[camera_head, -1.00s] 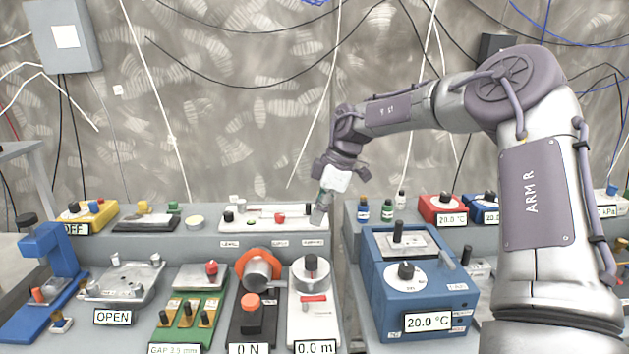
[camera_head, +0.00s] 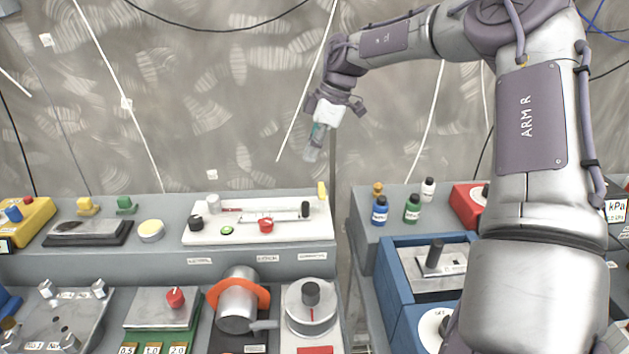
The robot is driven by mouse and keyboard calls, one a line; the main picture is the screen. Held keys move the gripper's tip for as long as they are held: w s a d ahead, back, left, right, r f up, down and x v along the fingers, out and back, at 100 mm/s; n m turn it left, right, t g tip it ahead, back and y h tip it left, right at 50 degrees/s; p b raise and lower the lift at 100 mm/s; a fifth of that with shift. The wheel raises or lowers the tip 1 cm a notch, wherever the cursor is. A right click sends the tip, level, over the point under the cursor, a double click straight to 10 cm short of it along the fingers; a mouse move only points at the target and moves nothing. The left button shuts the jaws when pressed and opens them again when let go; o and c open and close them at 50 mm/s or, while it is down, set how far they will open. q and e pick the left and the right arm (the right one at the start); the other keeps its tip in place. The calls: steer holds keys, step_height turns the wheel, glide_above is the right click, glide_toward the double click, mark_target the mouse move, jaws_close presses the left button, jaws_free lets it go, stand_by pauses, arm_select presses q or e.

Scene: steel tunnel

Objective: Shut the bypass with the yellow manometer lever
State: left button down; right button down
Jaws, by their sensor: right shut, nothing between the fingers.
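The manometer is a white panel (camera_head: 290,232) on the raised back shelf, with a glass tube, black knobs, a red knob and a small green-ringed dial. Its yellow lever (camera_head: 322,190) stands upright at the panel's back right corner. My right gripper (camera_head: 312,154) is shut and empty, pointing down in front of the back wall. In the picture it is just above and slightly left of the yellow lever, apart from it. My left gripper is not in view.
Small bottles (camera_head: 380,210) stand on the shelf to the right, beyond a gap between benches. A blue device (camera_head: 392,285) is below them. A round yellow-topped piece (camera_head: 151,230) is left of the panel. An orange-ringed cylinder (camera_head: 238,298) and a dial (camera_head: 311,305) stand in front.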

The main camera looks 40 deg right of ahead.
mark_target(322, 196)
steer(key=p+x, duration=0.1)
steer(key=x, duration=0.9)
steer(key=shift+s+p, duration=0.1)
steer(key=shift+p, duration=0.25)
steer(key=shift+s+d+r+p, duration=0.1)
steer(key=shift+s+d+p, duration=0.8)
steer(key=shift+d, duration=0.35)
steer(key=shift+s+d, duration=0.3)
steer(key=shift+s, duration=0.1)
steer(key=shift+w, duration=0.15)
